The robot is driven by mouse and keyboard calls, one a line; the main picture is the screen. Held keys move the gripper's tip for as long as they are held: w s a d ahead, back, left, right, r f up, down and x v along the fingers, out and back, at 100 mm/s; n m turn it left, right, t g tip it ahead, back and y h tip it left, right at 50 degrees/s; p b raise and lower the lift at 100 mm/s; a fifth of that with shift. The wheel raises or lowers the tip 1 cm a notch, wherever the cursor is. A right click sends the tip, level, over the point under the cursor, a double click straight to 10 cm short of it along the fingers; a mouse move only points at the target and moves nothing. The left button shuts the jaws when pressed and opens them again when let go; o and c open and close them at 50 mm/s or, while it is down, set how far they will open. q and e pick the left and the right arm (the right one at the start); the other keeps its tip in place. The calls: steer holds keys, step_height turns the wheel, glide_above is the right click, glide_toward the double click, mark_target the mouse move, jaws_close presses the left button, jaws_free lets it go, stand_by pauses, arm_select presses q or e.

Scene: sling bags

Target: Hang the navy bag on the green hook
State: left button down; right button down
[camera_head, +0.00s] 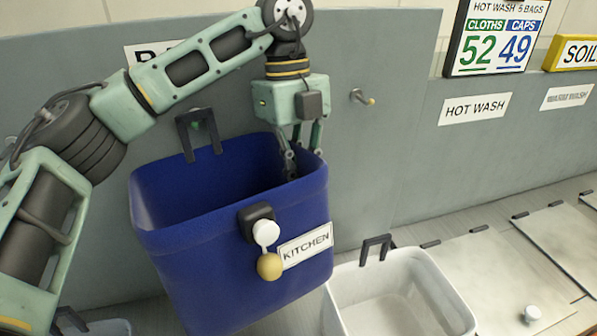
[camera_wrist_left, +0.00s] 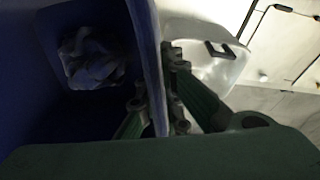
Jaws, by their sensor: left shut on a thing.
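The navy bag (camera_head: 210,270) is a stiff, open-topped blue container with a KITCHEN label, tilted a little in front of the grey panel. Its dark hanger loop (camera_head: 186,140) stands up from the back rim. A green hook (camera_head: 203,117) shows on the panel just behind the loop; I cannot tell whether they touch. My left gripper (camera_head: 299,165) is shut on the bag's right rim, one finger inside and one outside. In the left wrist view the bag's wall (camera_wrist_left: 149,60) passes between the fingers, with crumpled cloth (camera_wrist_left: 92,58) inside. My right gripper is not in view.
A white bin (camera_head: 395,300) with a dark hanger stands below right. Pale lidded surfaces (camera_head: 490,265) lie at right. Another bin (camera_head: 100,327) shows partly at lower left.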

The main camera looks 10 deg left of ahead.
arm_select(q)
steer(key=c, duration=1.8)
jaws_free()
steer(key=shift+c, duration=0.2)
steer(key=shift+r, duration=0.1)
